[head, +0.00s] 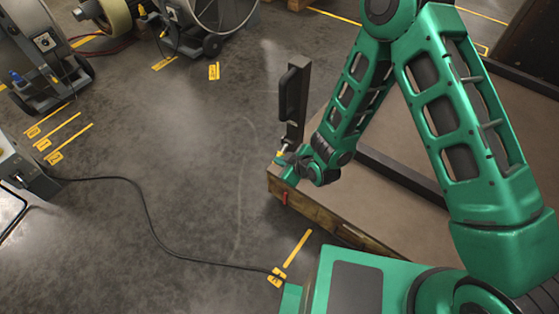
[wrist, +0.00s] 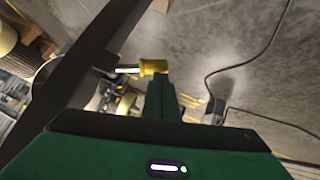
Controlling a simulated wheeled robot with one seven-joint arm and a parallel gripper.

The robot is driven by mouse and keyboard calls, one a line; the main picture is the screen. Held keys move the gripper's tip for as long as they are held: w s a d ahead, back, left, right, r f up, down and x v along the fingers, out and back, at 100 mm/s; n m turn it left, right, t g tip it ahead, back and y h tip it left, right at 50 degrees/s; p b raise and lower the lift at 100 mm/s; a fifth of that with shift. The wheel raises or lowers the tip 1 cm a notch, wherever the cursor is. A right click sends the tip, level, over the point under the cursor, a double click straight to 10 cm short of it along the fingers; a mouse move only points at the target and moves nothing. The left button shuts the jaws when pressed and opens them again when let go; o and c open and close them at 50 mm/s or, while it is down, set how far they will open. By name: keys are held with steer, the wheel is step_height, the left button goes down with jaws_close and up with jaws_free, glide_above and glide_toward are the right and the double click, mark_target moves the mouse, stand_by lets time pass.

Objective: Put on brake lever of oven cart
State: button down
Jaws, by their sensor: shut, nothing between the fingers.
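The oven cart (head: 325,222) has a flat brown deck with a worn wooden edge and a dark upright post with a handle (head: 292,95) at its corner. A short metal lever with a yellow grip (wrist: 154,67), apparently the brake lever, sticks out from the dark post in the wrist view. In the head view, only a bit of yellow (head: 279,154) shows beside the post's foot. My gripper (head: 284,168) is at the post's lower end. In the wrist view, its fingers (wrist: 160,82) are shut and empty, with their tips close at the yellow grip; I cannot tell whether they touch.
A small red part (head: 285,198) hangs on the cart's side. A black cable (head: 150,225) runs across the floor at left. Wheeled machines (head: 205,25) stand at the upper left. The grey floor left of the cart is otherwise open, with yellow markings.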

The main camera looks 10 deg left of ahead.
steer(key=s+d+r, duration=0.4)
steer(key=s+r, duration=0.3)
steer(key=r, duration=0.2)
steer(key=shift+r, duration=0.25)
steer(key=shift+s, duration=0.1)
